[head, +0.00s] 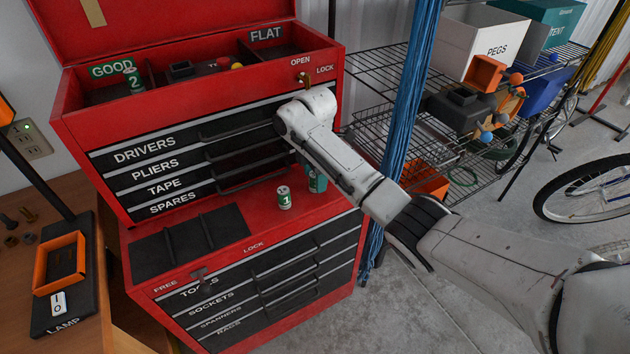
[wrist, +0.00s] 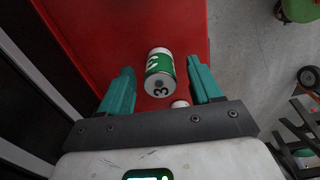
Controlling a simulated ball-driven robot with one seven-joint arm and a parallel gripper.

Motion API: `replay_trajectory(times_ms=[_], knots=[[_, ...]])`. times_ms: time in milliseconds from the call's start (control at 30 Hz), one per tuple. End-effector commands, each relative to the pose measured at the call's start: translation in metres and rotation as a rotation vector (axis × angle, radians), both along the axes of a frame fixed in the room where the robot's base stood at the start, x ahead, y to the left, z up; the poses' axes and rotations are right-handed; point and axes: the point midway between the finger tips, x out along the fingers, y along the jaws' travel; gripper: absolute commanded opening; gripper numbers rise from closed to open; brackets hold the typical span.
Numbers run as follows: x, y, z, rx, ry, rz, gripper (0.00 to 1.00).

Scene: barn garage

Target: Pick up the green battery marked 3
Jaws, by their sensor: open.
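The green and white battery marked 3 (wrist: 160,72) shows in the wrist view on the red surface, ahead of and between the fingers of my gripper (wrist: 160,80). My gripper's teal fingers are open, with a gap on each side of the battery. In the head view my gripper (head: 316,180) points down over the red ledge of the tool chest, partly hidden behind my arm. I cannot make out the battery marked 3 there.
A green battery marked 1 (head: 284,198) stands on the ledge, left of my gripper. A battery marked 2 (head: 133,79) stands in the top tray's GOOD section. A blue cable bundle (head: 405,110) hangs at the right, before the wire shelves (head: 390,75).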

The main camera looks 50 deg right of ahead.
Motion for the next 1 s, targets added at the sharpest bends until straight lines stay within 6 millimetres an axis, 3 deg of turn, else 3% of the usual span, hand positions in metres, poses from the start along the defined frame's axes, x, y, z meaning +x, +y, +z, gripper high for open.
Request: replay_trajectory(times_ms=[67, 667, 1000], knots=[[0.0000, 0.0000, 0.0001, 0.000, 0.000, 0.000, 0.59], [0.0000, 0.0000, 0.0005, 0.000, 0.000, 0.000, 0.02], [0.0003, -0.0001, 0.0027, 0.000, -0.001, 0.000, 0.00]])
